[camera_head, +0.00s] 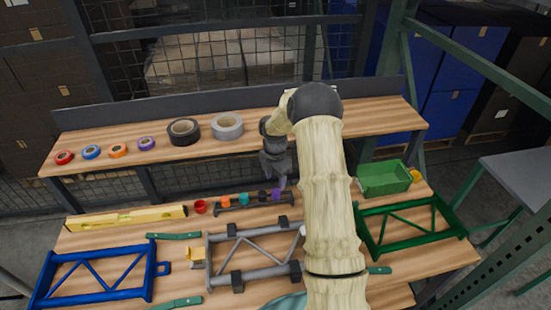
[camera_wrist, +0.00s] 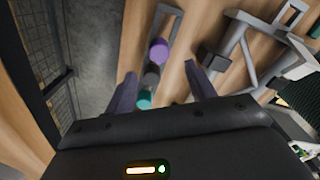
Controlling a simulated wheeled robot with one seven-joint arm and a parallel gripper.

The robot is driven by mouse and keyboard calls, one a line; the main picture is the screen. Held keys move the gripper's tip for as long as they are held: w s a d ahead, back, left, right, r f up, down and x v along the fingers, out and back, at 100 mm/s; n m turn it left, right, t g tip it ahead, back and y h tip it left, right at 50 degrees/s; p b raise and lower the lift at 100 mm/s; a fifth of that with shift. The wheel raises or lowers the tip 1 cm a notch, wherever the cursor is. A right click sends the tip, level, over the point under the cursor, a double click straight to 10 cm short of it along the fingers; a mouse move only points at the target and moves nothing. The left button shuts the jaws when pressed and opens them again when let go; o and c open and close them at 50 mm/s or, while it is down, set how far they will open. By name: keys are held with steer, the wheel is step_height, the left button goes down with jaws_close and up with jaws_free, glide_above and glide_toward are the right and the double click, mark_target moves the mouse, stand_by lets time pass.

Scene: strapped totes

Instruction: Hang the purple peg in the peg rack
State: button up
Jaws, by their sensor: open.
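The peg rack (camera_head: 232,207) is a low dark grey rail on the lower bench, in front of the shelf. The purple peg (camera_head: 277,194) is at its right end, beside a black peg (camera_head: 262,196). In the wrist view the purple peg (camera_wrist: 158,50) shows its round end at the grey rack (camera_wrist: 172,22); how it is seated cannot be told. My gripper (camera_head: 280,183) points down just above the rack's right end. In the wrist view my gripper (camera_wrist: 163,88) is open, with nothing visibly clamped. The black and teal pegs show between its fingers; the purple peg lies beyond.
Teal (camera_head: 243,199) and orange (camera_head: 225,201) pegs sit along the rack, a red one (camera_head: 200,206) left of it. A yellow level (camera_head: 128,218) lies further left. A grey frame (camera_head: 255,275) is in front, a green bin (camera_head: 385,178) right. Tape rolls (camera_head: 184,131) stand on the shelf.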

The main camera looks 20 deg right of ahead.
step_height(320, 180, up, 11)
steer(key=b, duration=0.1)
steer(key=shift+b, duration=0.3)
steer(key=s+a+r+m+t, duration=0.1)
steer(key=s+a+m, duration=0.3)
steer(key=s+m, duration=0.3)
steer(key=s+a+r+m, duration=0.1)
steer(key=s+a+m, duration=0.3)
steer(key=s+m, duration=0.3)
steer(key=s+a+r+m+t, duration=0.1)
steer(key=s+a+m, duration=0.3)
steer(key=s+m, duration=0.3)
steer(key=s, duration=0.5)
steer(key=shift+r+m+t, duration=0.3)
steer(key=shift+r+m, duration=0.1)
steer(key=shift+w+d, duration=0.1)
